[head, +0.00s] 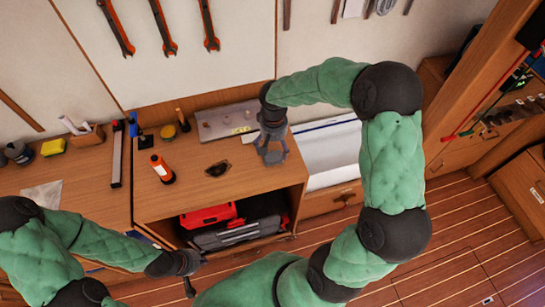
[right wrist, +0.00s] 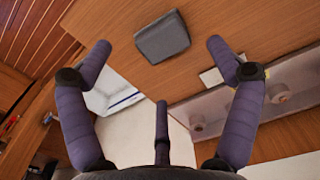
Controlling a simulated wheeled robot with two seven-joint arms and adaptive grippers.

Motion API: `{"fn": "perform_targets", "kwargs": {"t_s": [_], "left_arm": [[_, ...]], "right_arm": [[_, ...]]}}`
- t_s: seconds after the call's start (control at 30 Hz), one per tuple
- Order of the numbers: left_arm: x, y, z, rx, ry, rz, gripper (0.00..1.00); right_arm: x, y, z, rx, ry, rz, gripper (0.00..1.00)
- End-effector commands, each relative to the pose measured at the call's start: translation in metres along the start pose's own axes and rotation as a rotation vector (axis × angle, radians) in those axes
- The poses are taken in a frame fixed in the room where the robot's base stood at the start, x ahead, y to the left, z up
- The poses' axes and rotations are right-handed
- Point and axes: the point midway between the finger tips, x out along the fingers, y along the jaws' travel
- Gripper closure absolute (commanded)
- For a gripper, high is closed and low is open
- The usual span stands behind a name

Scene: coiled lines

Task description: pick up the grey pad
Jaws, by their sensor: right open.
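The grey pad (right wrist: 162,37) is a flat dark grey block with rounded corners, lying on the wooden top in the right wrist view. It lies just beyond the fingertips and apart from them. My right gripper (right wrist: 160,68) is open and empty, its fingers spread wide to either side of the pad. In the head view my right gripper (head: 272,147) hangs over the right part of the bench; I cannot tell the pad apart from it there. My left gripper (head: 188,278) is low at the left, away from the pad; its finger opening is unclear.
On the wooden bench (head: 222,190) are an orange bottle (head: 162,169), a small dark item (head: 217,168) and a metal plate (head: 226,119). A red case (head: 207,216) sits in the shelf below. A white bin (head: 331,152) is right of the bench.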

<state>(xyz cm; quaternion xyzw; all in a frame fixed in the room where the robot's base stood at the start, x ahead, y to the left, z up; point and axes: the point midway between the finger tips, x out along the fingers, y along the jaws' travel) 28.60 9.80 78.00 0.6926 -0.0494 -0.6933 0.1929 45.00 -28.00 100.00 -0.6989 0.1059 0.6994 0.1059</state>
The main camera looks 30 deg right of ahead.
Motion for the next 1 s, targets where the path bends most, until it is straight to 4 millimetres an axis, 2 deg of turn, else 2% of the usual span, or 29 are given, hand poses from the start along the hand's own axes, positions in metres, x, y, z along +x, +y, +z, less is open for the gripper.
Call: {"fn": "perform_targets", "kwargs": {"t_s": [0.27, 0.6, 0.87, 1.0], "left_arm": [[0.003, -0.001, 0.0, 0.0, 0.001, 0.0, 1.0], [0.01, -0.004, -0.001, 0.0, 0.001, 0.0, 1.0], [0.01, -0.003, -0.001, 0.0, 0.001, 0.0, 1.0], [0.01, -0.003, -0.001, 0.0, 0.001, 0.0, 1.0]], "right_arm": [[0.015, 0.0, 0.0, -0.001, 0.001, 0.0, 0.1], [0.059, 0.0, 0.0, -0.001, -0.001, -0.001, 0.1], [0.061, 0.0, 0.0, -0.001, 0.001, -0.001, 0.1], [0.061, 0.0, 0.0, -0.001, 0.001, -0.001, 0.49]]}}
